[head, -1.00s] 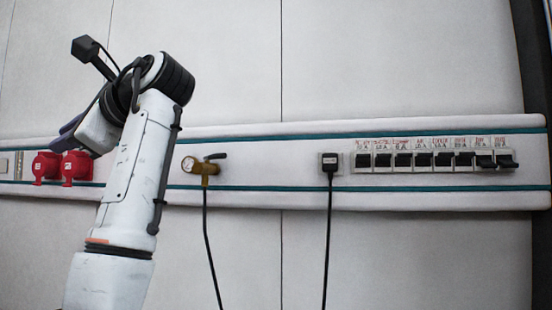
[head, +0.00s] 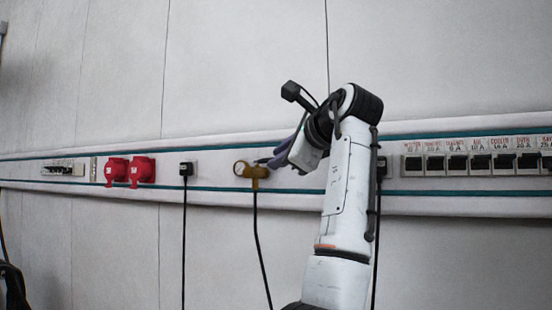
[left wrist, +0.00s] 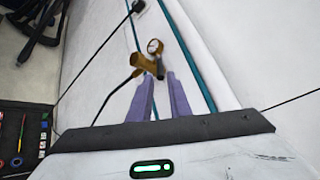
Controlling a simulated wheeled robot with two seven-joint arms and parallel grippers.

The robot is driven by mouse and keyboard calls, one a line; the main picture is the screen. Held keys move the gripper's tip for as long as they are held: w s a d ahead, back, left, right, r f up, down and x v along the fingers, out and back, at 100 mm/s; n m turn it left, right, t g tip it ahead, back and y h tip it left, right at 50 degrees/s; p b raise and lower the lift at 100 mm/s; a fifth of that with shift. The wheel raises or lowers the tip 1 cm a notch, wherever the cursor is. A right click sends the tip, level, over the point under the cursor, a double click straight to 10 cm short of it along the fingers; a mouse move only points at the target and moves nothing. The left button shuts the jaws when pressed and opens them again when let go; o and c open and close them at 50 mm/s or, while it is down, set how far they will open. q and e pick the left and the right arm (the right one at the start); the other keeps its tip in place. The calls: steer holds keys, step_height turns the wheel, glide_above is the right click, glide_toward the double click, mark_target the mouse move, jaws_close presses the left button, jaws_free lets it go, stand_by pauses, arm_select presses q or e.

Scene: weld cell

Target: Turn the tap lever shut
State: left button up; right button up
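The brass tap (head: 252,172) with a round gauge sits on the white wall rail, a black hose hanging from it. It also shows in the left wrist view (left wrist: 147,63), just beyond my fingertips. Its dark lever (left wrist: 160,69) appears in line with the gap between the fingertips; I cannot tell whether they touch it. In the head view the lever is mostly hidden by my gripper. My left gripper (head: 268,162) reaches in from the right side of the tap. Its purple fingers (left wrist: 161,76) are apart with nothing clearly held. My right gripper is not in view.
Two red sockets (head: 130,170) and a black plug (head: 186,170) are left of the tap. A row of breakers (head: 490,162) is at the right, partly behind my arm's side. A tool board (left wrist: 25,135) shows at lower left in the wrist view.

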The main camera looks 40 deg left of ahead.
mark_target(265, 161)
arm_select(q)
steer(key=shift+p+x, duration=0.3)
steer(key=shift+x, duration=1.65)
jaws_close()
steer(key=shift+w, duration=0.1)
steer(key=shift+w+d+r+n+g+y, duration=0.1)
steer(key=shift+w+r+n+g+y, duration=0.15)
steer(key=shift+n+g, duration=0.4)
steer(key=shift+w+n+g+y, duration=0.15)
steer(key=shift+w+n+g, duration=0.3)
steer(key=shift+g, duration=0.4)
steer(key=shift+f+n+g, duration=0.15)
steer(key=shift+n+g, duration=0.25)
steer(key=shift+g, duration=0.1)
jaws_free()
